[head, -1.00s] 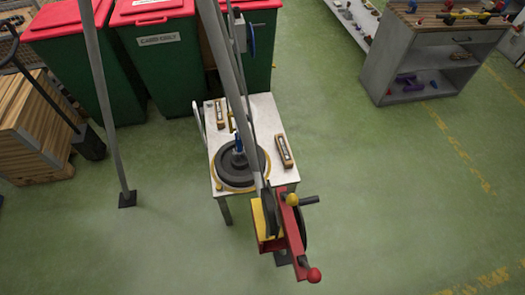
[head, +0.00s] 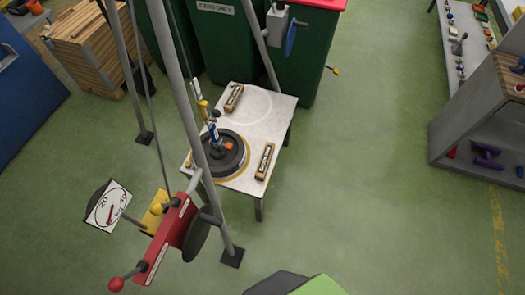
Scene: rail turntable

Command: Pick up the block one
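Two small wooden-brown blocks with pale labelled tops lie on the small white table (head: 262,118). One block (head: 233,98) is near the table's far edge, and the other block (head: 264,162) is at its right side. Their labels are too small to read, so I cannot tell which is block one. A round black weight or disc (head: 232,166) with a blue and orange fitting stands at the table's left, beside the nearer block. My gripper is not in view.
Grey poles and a red crank winch (head: 174,230) stand in front of the table's left side, with a dial (head: 108,206) beside it. Green bins (head: 222,45) stand behind. A shelf unit (head: 480,120) is at the right. Green floor between table and shelf is clear.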

